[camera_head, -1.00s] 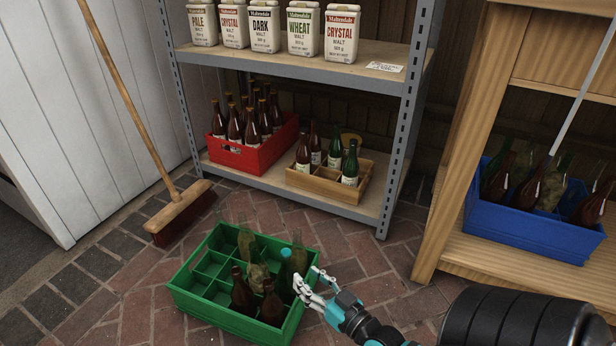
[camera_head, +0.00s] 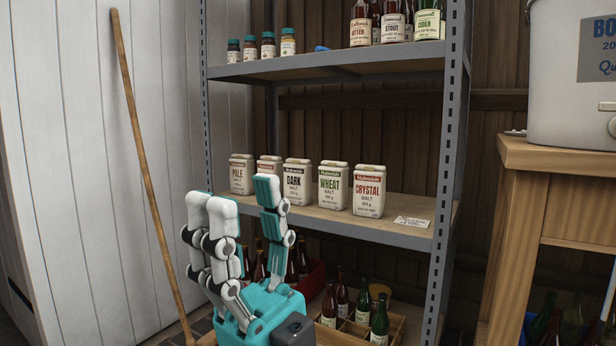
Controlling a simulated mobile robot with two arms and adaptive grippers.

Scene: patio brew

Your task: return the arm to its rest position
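My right gripper (camera_head: 236,198) stands upright in the lower left of the head view, teal and white, with its fingers pointing up. Its fingers are spread apart and nothing is between them. It is in front of the metal shelf unit (camera_head: 447,150), and in the picture it covers part of the malt shelf and the red crate (camera_head: 314,281). I cannot tell how far it is from the shelf. My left gripper is not in view.
Several malt packs (camera_head: 330,187) stand on the middle shelf, with bottles (camera_head: 394,22) above. A wooden crate (camera_head: 396,328) of bottles is below. A broom (camera_head: 145,150) leans at left. A wooden bench (camera_head: 560,160) bears a white tub (camera_head: 560,90) at right.

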